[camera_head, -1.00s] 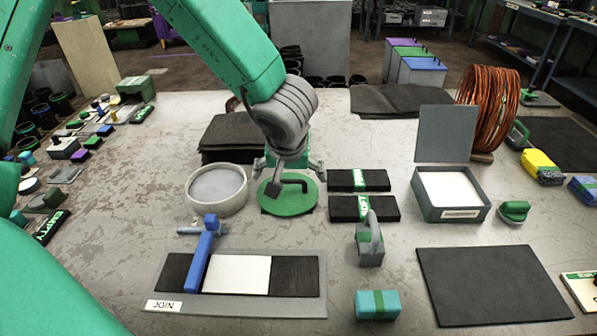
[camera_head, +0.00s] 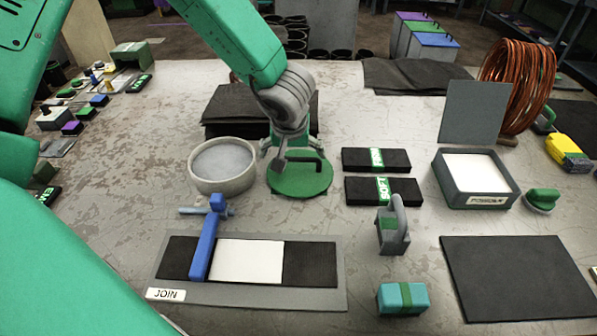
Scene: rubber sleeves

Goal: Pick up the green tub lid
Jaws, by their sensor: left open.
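The green tub lid (camera_head: 300,184) is a round disc with a dark bar handle and lies on the table right of the round tub (camera_head: 222,166). My left gripper (camera_head: 291,158) comes down from above over the back left part of the lid. Its fingers are open near the handle. The gripper hides part of the lid's far side, and I cannot tell whether a finger touches the handle. My right gripper is not in view.
Black strips with green bands (camera_head: 384,191) lie close right of the lid. A grey box (camera_head: 475,178) with an upright lid stands farther right. The JOIN board (camera_head: 320,294) with a blue tool (camera_head: 206,243) is in front. Dark sheets (camera_head: 232,108) are stacked behind.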

